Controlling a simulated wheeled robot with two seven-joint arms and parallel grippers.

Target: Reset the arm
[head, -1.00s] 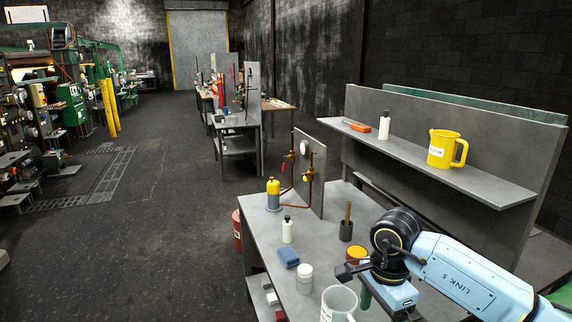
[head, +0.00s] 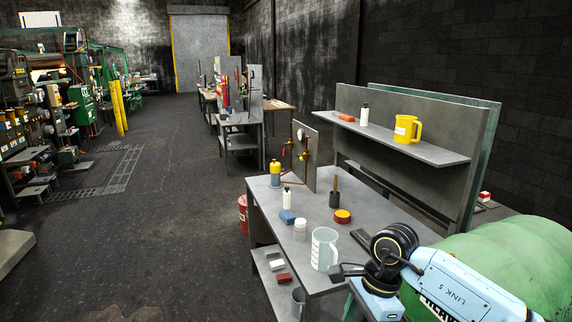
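My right arm (head: 450,284), light blue with a black joint, comes in from the lower right over the near right corner of the grey workbench (head: 264,207). My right gripper (head: 345,271) shows only as a dark part at the front of that arm, beside the clear measuring jug (head: 324,250). I cannot tell whether it touches the jug or whether its fingers are open. No held object can be made out. My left gripper is not in view.
On the bench stand a white bottle (head: 286,197), blue block (head: 287,217), white jar (head: 300,230), red-orange tin (head: 342,216) and dark pot (head: 334,196). A yellow jug (head: 407,129) is on the shelf (head: 440,154). A green rounded tank (head: 520,262) lies right. Open floor (head: 150,220) is left.

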